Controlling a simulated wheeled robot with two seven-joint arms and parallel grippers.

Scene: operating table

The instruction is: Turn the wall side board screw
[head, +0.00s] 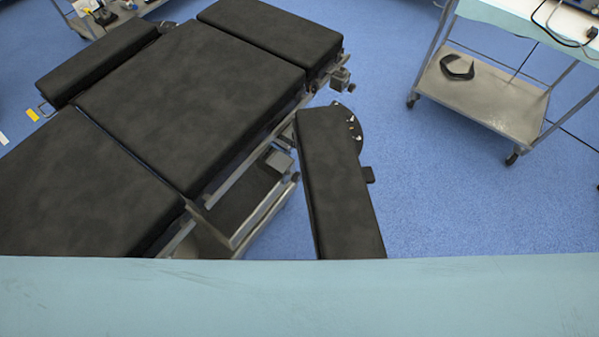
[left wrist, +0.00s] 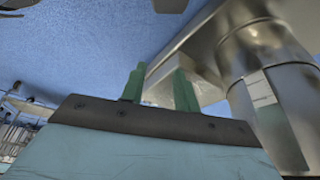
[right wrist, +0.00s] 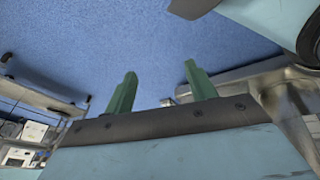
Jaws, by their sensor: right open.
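The black padded operating table (head: 190,95) fills the left of the head view. A narrow black side board (head: 338,185) stands out at its right, with a curved plate bearing small shiny pegs (head: 352,125) at its far end. Another black pad (head: 95,62) lies along the table's far left. I cannot tell which part is the task's screw. My left gripper (left wrist: 158,72) is open and empty, green fingers apart. My right gripper (right wrist: 160,72) is also open and empty. Neither gripper shows in the head view.
A metal trolley (head: 490,98) on wheels stands at the upper right, with a black ring-like object (head: 457,67) on its lower shelf. A metal rail clamp (head: 341,78) sits at the table's right edge. Blue floor is free between side board and trolley.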

